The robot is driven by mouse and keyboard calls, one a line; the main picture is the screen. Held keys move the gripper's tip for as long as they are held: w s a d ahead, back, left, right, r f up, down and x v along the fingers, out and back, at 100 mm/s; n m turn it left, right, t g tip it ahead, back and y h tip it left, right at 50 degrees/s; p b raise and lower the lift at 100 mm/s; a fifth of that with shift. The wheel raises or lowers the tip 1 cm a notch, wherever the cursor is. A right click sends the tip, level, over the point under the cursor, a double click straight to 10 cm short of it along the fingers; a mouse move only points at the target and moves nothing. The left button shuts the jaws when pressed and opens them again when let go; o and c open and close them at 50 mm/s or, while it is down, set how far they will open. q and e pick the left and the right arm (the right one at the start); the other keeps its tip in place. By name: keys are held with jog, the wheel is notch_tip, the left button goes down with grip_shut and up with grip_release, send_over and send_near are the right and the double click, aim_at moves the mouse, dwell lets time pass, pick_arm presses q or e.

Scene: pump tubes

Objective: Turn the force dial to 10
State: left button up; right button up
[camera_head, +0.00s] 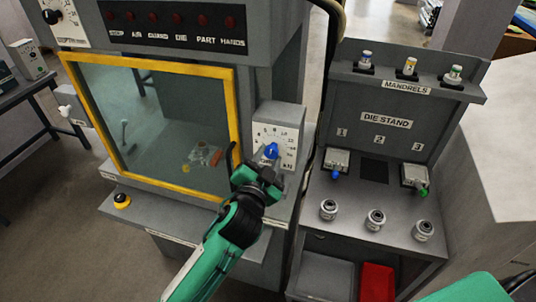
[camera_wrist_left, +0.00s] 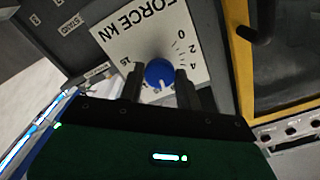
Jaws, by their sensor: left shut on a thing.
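The force dial is a blue knob (camera_head: 271,151) on a white scale plate (camera_head: 264,134) at the right of the press front. My left gripper (camera_head: 269,161) reaches up to it from below. In the left wrist view my left gripper (camera_wrist_left: 159,88) has one dark finger on each side of the blue knob (camera_wrist_left: 158,71), shut on it. The plate (camera_wrist_left: 130,38) reads FORCE kN, upside down there, with 0, 2, 4 and 16 legible. A white mark on the knob points toward the gripper; the number it faces is hidden. My right gripper is out of view.
A yellow-framed window (camera_head: 150,125) with a dark handle is just left of the dial. The die stand (camera_head: 375,150) with mandrels and dies is to the right. A yellow-and-black button (camera_head: 122,200) sits on the lower left ledge. A red bin (camera_head: 377,282) is below the stand.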

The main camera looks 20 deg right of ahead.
pick_arm(q)
jog(key=m+p, duration=0.1)
jog(key=m, duration=0.3)
jog(key=shift+r+p, duration=0.1)
jog(key=shift+p, duration=0.2)
jog(key=shift+m, duration=0.3)
jog(key=o, duration=1)
jog(key=shift+s+a, duration=0.1)
